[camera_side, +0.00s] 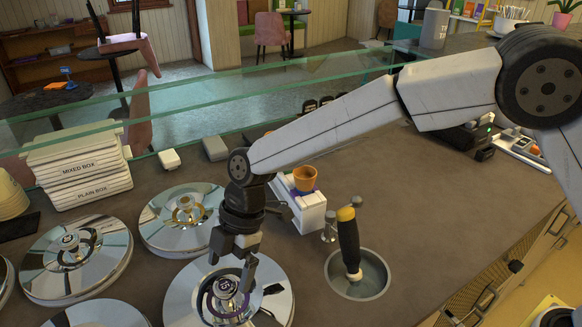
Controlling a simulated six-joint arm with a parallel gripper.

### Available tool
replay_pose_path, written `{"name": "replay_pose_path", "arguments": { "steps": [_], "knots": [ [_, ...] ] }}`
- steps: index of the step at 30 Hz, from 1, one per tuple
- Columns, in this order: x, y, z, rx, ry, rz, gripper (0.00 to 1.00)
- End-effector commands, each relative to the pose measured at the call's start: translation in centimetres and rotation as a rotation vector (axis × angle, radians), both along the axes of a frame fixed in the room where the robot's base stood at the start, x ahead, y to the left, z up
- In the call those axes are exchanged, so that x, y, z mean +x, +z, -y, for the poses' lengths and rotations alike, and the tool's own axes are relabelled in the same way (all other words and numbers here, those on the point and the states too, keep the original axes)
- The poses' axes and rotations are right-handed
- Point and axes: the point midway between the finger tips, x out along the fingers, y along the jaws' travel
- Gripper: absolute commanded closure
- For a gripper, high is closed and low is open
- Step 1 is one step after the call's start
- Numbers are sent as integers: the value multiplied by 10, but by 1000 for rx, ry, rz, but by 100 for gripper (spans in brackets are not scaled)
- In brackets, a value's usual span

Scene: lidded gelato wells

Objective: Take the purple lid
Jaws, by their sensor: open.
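A round mirror-metal lid (182,302) with a purple ring and a knob (226,286) at its centre sits at the bottom middle of the counter. My gripper (230,274) points down over this lid, with its fingers apart near the knob. The fingers hide part of the knob and ring, and I cannot tell whether they touch it. The lid looks flat in its place.
Other metal lids lie close by: one with a yellowish centre (157,235), one at left (110,265) and one cut off below. A scoop (349,240) stands in a round well (378,280) at right. A glass screen and stacked boxes (82,190) stand behind.

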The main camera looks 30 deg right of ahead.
Motion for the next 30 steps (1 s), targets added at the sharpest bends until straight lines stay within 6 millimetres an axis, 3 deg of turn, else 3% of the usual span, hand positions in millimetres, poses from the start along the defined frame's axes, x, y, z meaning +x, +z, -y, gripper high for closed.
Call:
{"name": "replay_pose_path", "arguments": {
  "steps": [9,25,26,30],
  "knots": [
    [-5,-29,-12,0,0,0,0],
    [-5,-30,-12,0,0,1,0],
    [-5,-30,-12,0,0,1,6],
    [-5,-30,-12,0,0,1,51]
  ]
}}
